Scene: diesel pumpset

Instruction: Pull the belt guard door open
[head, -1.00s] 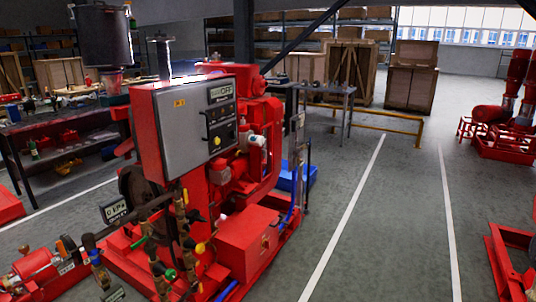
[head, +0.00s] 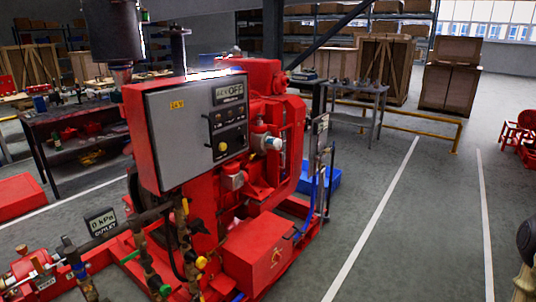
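The red diesel pumpset (head: 262,250) stands left of centre in the head view. A grey control panel in a red box (head: 190,135) faces me on it, with a display reading OFF. Red housings (head: 290,135) show behind and to the right of the panel. I cannot pick out the belt guard door for certain; the panel and pipes hide part of the machine. My gripper is not in view.
Pipes and valves (head: 180,240) stick out at the pumpset's front. A dark workbench (head: 85,150) stands behind left, a grey table (head: 355,90) and yellow rail (head: 425,130) behind right. A dark, brass-coloured object (head: 525,265) cuts into the right edge. Floor right of the pumpset is clear.

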